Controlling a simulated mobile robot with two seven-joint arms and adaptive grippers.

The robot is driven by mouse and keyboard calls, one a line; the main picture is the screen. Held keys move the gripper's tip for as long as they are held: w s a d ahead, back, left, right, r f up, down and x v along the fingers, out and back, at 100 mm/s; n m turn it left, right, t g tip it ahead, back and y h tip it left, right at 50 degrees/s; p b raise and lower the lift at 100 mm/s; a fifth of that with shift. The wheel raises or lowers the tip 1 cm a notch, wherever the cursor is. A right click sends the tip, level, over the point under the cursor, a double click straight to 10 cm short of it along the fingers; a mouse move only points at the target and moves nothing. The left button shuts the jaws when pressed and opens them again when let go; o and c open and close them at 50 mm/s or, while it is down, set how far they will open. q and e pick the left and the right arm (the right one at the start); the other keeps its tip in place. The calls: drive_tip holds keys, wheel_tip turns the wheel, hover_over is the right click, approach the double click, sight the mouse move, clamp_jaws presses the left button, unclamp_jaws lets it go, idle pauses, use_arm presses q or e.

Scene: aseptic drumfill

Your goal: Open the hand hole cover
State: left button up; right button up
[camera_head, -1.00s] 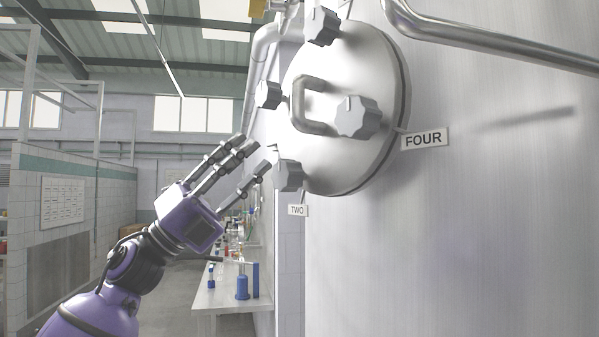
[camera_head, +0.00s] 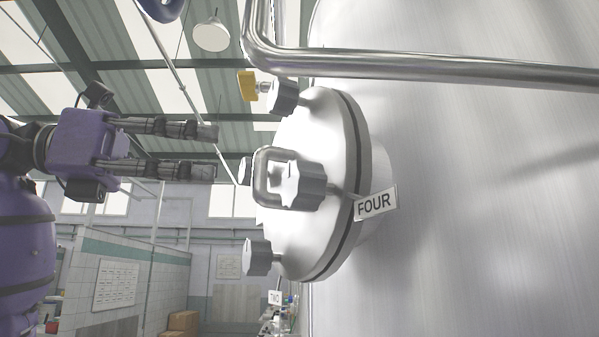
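The hand hole cover (camera_head: 318,130) is a round, shiny metal lid seated on the side of the large steel tank (camera_head: 480,210). A bent metal handle (camera_head: 262,176) stands out from its middle. Grey lobed knobs sit around its rim: a top knob (camera_head: 285,96), a knob by the FOUR tag (camera_head: 304,185), a bottom knob (camera_head: 257,257) and a far knob (camera_head: 244,171), partly hidden by the handle. My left gripper (camera_head: 216,152) is left of the cover, fingers pointing right at handle height. Its fingers are straight and spread apart, empty, and appear clear of the knobs. My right gripper is not in view.
A thick steel pipe (camera_head: 420,68) crosses above the cover along the tank. The FOUR tag (camera_head: 376,204) and TWO tag (camera_head: 275,297) hang by the rim. Open air lies below the gripper.

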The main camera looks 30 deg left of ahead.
sight(260, 165)
use_arm(q)
drive_tip(key=p+x, duration=0.1)
drive_tip(key=x, duration=0.7)
drive_tip(key=shift+w+d+f, duration=0.15)
drive_tip(key=shift+w+d, duration=0.05)
clamp_jaws()
